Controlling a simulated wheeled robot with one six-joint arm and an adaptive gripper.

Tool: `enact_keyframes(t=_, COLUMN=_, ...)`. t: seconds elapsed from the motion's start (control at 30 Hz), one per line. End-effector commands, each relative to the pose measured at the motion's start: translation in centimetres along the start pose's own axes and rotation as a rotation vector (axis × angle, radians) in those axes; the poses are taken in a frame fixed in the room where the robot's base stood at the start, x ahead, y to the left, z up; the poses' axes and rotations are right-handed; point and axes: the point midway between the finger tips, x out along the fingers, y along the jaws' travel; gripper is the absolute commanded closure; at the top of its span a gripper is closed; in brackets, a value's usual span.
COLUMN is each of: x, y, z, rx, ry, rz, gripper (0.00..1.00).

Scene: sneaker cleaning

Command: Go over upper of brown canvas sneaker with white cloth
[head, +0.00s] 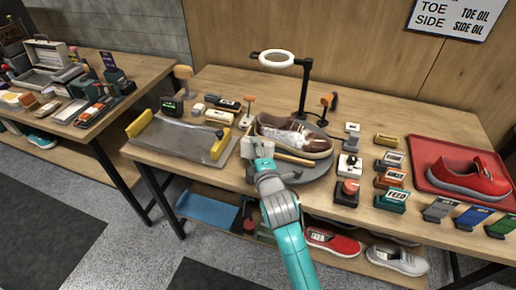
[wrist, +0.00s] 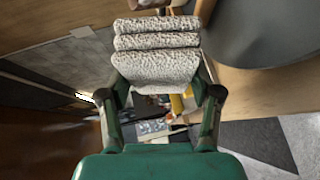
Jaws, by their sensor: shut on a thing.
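I cannot tell whether the cloth touches the sneaker. The sneaker is not clearly visible in the wrist view.
A ring lamp (head: 277,59) on a black post rises behind the sneaker. A grey tray (head: 176,139) with yellow ends lies left. Small blocks and a red button box (head: 347,193) stand right. A red shoe (head: 462,174) sits on a red tray (head: 424,152) at far right.

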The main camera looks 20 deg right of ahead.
Motion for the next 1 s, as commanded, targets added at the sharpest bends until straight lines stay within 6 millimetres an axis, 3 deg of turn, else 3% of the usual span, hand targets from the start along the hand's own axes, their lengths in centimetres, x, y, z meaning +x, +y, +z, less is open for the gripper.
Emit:
enact_keyframes(t=0.57, x=-1.0, y=0.0, z=-0.7, rx=-0.001, ry=0.001, rz=0.001, gripper=0.64)
enact_keyframes(t=1.0, x=-3.3, y=0.0, z=-2.1, rx=0.0, ry=0.0, rz=0.001, gripper=0.64)
